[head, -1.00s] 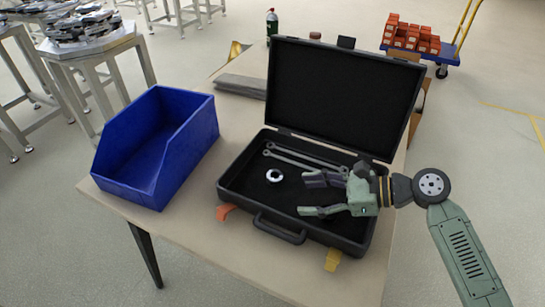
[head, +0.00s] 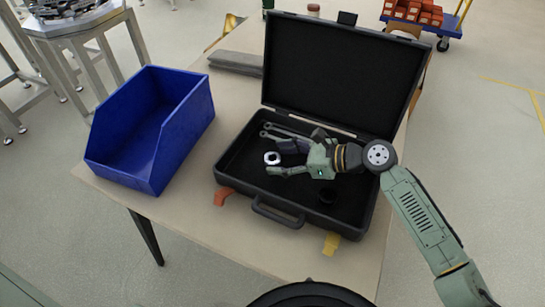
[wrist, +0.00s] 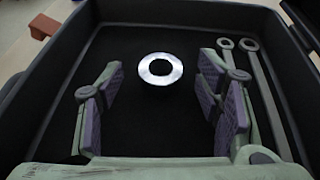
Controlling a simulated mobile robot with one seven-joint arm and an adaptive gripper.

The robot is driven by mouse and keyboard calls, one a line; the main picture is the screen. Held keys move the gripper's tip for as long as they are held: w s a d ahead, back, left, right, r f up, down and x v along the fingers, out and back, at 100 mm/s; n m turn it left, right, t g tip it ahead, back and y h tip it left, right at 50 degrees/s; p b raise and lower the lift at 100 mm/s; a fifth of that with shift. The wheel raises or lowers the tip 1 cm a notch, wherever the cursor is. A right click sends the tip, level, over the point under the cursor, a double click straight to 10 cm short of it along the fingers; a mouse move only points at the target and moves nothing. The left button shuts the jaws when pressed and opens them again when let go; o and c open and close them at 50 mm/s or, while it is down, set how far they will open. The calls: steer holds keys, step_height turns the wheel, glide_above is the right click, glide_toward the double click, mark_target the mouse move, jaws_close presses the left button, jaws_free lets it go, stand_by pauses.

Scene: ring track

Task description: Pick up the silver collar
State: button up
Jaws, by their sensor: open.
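The silver collar (head: 272,163) is a small bright ring lying flat on the black floor of the open case (head: 259,222), toward its left side. In the wrist view the collar (wrist: 145,70) lies ahead of my gripper (wrist: 161,76), centred between the two spread purple-padded fingers. In the head view my gripper (head: 276,157) reaches in from the right, low over the case floor, with its fingertips on either side of the collar. The jaws are open and empty; I see no contact with the collar.
Two wrenches (wrist: 268,95) lie beside the right finger. The case lid (head: 340,80) stands open behind. A blue bin (head: 130,180) stands left of the case on the table.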

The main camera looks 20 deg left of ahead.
steer(key=shift+s+a+f, duration=0.1)
steer(key=shift+a+f, duration=0.25)
steer(key=shift+a, duration=0.3)
steer(key=shift+o, duration=0.3)
